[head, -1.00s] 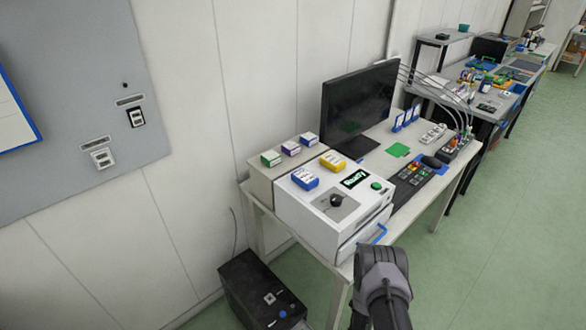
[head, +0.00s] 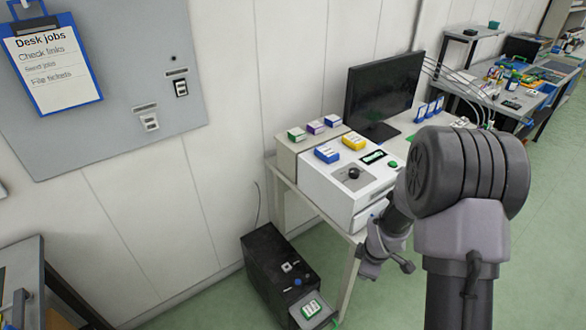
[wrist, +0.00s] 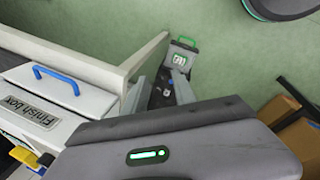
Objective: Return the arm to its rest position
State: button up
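My arm fills the right of the head view, with its large dark joint in front of the desk. Its far end, with my gripper (head: 404,265), hangs low beside the desk's near corner, apart from the black box on the floor. In the wrist view a grey body of my arm with a green light covers the bottom. I see nothing clearly held.
The desk (head: 283,195) carries a white machine (head: 330,190), small cartons and a monitor (head: 383,92). In the wrist view a "Finish box" drawer (wrist: 70,95) has a blue handle. A black floor box (head: 272,262) has a tray with a green-and-white item (head: 312,309). Green floor is free at right.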

jog(key=s+a+r+m+t, duration=0.1)
jog(key=s+a+r+m, duration=0.15)
jog(key=r, duration=0.55)
jog(key=s+a+r+m, duration=0.1)
jog(key=s+r+m, duration=0.3)
jog(key=r, duration=0.3)
jog(key=s+a+r+m+t, duration=0.1)
jog(key=s+a+r+m, duration=0.2)
jog(key=r, duration=0.5)
jog(key=s+a+r+m+y, duration=0.1)
jog(key=s+a+r+m, duration=0.1)
jog(key=s, duration=0.5)
jog(key=s+a+r+m+y+b, duration=0.1)
jog(key=s+a+r+m, duration=0.1)
jog(key=s+r+m, duration=0.2)
jog(key=s+m, duration=0.2)
jog(key=s, duration=0.1)
jog(key=shift+s+r+t+y, duration=0.25)
jog(key=shift+s+t+y, duration=0.05)
jog(key=shift+s, duration=0.05)
